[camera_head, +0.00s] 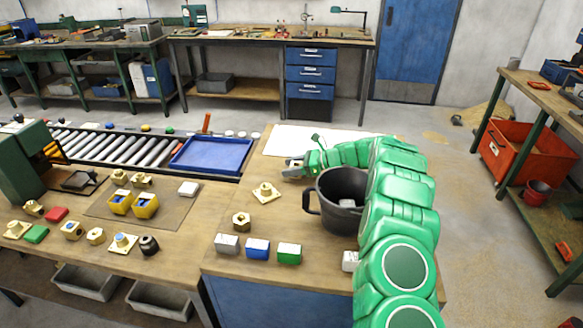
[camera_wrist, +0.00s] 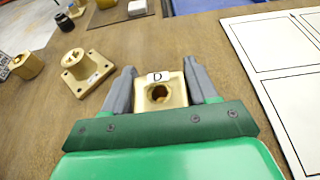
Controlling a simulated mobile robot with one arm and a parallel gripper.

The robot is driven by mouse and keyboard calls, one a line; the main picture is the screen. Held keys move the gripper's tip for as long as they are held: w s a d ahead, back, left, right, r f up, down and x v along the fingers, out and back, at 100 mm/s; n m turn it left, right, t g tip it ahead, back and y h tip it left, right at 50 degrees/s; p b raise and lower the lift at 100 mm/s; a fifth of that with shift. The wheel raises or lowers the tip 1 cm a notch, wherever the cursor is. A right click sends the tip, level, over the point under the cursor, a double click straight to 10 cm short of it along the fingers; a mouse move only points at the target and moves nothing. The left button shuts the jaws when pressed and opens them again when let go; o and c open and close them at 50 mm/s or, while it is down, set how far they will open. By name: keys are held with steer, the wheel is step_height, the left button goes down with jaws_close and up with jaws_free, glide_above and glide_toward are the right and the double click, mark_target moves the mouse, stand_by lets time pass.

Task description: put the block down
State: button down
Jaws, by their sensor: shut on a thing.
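My gripper (camera_wrist: 155,90) is shut on a brass block (camera_wrist: 172,97) with a round hole in its face and a white label reading D. One grey finger is on each side of it. In the head view my gripper (camera_head: 292,166) is low over the wooden bench top (camera_head: 222,200), near the left edge of a white sheet (camera_head: 300,142). The block is too small and covered to make out there. I cannot tell whether it touches the bench.
A square brass flange (camera_head: 266,193) lies left of my gripper, and a black mug (camera_head: 340,195) stands right of it. Grey, blue and green blocks (camera_head: 257,249) line the front. A blue tray (camera_head: 212,155) is behind left. The outlined sheet (camera_wrist: 285,75) looks clear.

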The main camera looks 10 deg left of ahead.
steer(key=shift+f, duration=0.1)
steer(key=shift+c, duration=1.6)
jaws_free()
